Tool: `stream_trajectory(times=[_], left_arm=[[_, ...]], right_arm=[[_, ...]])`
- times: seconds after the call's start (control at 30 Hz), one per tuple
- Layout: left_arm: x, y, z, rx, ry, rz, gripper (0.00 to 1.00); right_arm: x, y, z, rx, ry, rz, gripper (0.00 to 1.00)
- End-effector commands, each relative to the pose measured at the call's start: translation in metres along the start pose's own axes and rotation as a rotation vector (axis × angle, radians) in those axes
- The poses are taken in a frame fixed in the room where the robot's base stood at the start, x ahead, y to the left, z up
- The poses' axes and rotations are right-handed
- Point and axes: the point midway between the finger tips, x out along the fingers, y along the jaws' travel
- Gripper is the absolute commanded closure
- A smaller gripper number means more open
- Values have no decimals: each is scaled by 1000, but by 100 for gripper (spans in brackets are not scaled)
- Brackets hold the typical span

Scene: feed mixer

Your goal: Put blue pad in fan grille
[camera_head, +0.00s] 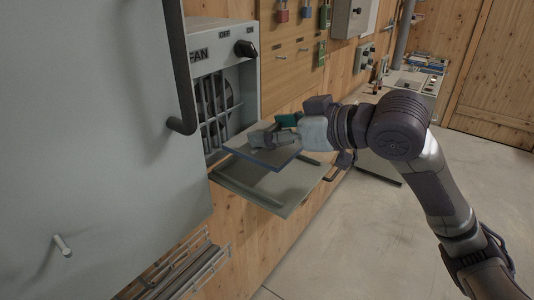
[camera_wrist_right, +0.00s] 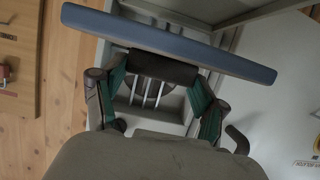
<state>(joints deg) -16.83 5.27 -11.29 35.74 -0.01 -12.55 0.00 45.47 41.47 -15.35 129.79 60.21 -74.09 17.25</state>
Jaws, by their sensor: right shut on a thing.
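The blue pad (camera_head: 272,156) is a flat slab with a blue edge, held in front of the fan grille (camera_head: 213,104). It lies roughly level in the head view, above the lowered flap, apart from the grille bars. My right gripper (camera_head: 268,135) is shut on the pad's dark handle. In the right wrist view the pad (camera_wrist_right: 170,40) spans the top as a long blue bar, with the dark handle (camera_wrist_right: 162,68) between the green-padded fingers of the gripper (camera_wrist_right: 158,80). My left gripper is not in view.
The grey flap (camera_head: 275,195) hangs open below the fan box (camera_head: 250,75). A large grey door with a dark handle (camera_head: 180,80) stands close at left. Padlocks (camera_head: 282,14) hang on the wooden wall. The floor (camera_head: 345,245) at right is clear.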

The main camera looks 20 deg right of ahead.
Motion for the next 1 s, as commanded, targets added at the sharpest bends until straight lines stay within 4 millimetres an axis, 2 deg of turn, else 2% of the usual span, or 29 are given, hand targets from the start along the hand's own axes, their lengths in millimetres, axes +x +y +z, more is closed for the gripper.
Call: stream_trajectory(times=[0.1,0.23,0.43,0.6,0.8,0.83,0.93,1.0], left_arm=[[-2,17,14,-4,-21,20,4],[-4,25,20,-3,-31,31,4],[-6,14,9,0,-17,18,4],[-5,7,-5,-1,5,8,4],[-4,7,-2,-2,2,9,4],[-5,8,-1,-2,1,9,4],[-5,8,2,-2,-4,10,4],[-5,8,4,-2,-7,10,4]], right_arm=[[4,0,11,2,1,0,60],[9,0,26,2,-1,-1,60],[18,0,49,2,1,0,60],[18,0,50,-1,3,1,60],[19,0,54,-1,2,1,60],[19,0,53,-1,2,1,23],[19,0,52,-1,2,1,6],[19,0,52,-1,2,1,3]])
